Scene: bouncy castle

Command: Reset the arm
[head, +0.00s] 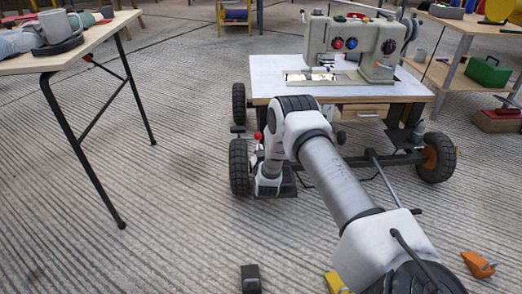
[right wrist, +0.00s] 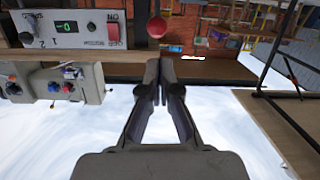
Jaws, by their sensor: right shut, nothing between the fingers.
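My right arm comes in from the lower right of the head view, bends at a white joint and turns down beside the left front of a wheeled sewing table (head: 258,90). I cannot make out its fingers clearly there. In the right wrist view my right gripper (right wrist: 160,75) shows from behind, its two dark fingers close together with nothing between them. A red ball knob (right wrist: 157,27) appears just beyond the fingertips; a red knob (head: 258,136) also shows beside the arm in the head view. My left gripper is out of view.
A sewing machine (head: 352,46) stands on the wheeled table. A side table (head: 75,52) with a mug (head: 57,27) is at the left. Shelving at the right holds a green case (head: 489,71). An orange object (head: 478,264) lies lower right. The floor at left centre is clear.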

